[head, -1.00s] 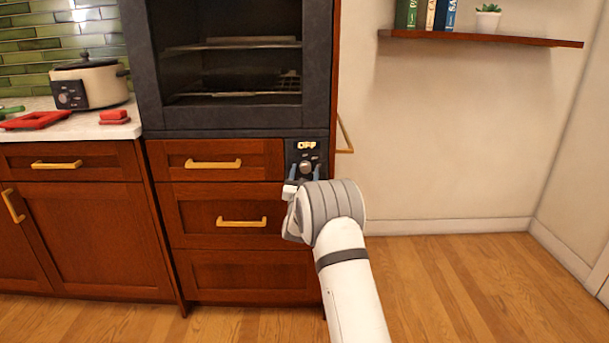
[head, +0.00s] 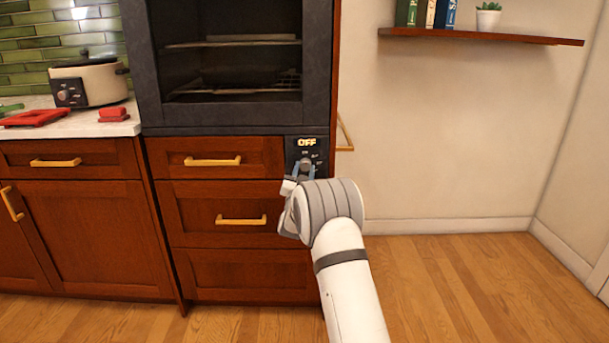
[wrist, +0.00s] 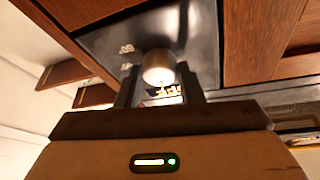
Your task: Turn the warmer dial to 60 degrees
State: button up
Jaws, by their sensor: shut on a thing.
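The warmer dial (head: 304,162) is a small grey knob on a dark control panel (head: 321,146) below the oven-like cabinet, to the right of the top drawer. The display (head: 307,142) above it reads OFF. In the wrist view the knob (wrist: 158,66) is a pale metal cylinder between the two dark fingers. My gripper (head: 305,170) reaches up to the panel from below and is shut on the dial. It also shows in the wrist view (wrist: 158,84). The fingers partly cover the dial's lower part and its lower marks in the head view.
The dark warmer cabinet (head: 148,60) with racks inside stands above the panel. Wooden drawers with gold handles (head: 241,221) are below and to the left. A slow cooker (head: 100,83) sits on the left counter.

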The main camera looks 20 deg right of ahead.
jog(key=m+g+b, duration=0.1)
jog(key=m, duration=0.1)
jog(key=m+h+b, duration=0.1)
jog(key=m, duration=0.1)
jog(key=shift+f+m+g+h, duration=0.1)
jog(key=shift+m+g+h, duration=0.2)
jog(key=shift+m+g, duration=0.1)
jog(key=m, duration=0.2)
jog(key=m+g+b, duration=0.1)
jog(key=m+g, duration=0.1)
jog(key=m, duration=0.1)
jog(key=shift+a+r+m+h+b, duration=0.15)
jog(key=shift+r+m+h+b, duration=0.15)
jog(key=shift+h, duration=0.1)
jog(key=m, duration=0.1)
jog(key=m+g, duration=0.1)
jog(key=m, duration=0.1)
jog(key=m+g, duration=0.1)
jog(key=shift+r+y+p, duration=0.25)
jog(key=shift+y+p, duration=0.05)
jog(key=shift+p, duration=0.1)
jog(key=shift+m+g+y+p, duration=0.5)
jog(key=shift+m+p, duration=0.1)
jog(key=shift+m, duration=1.4)
jog(key=o, duration=1)
jog(key=shift+r, duration=0.1)
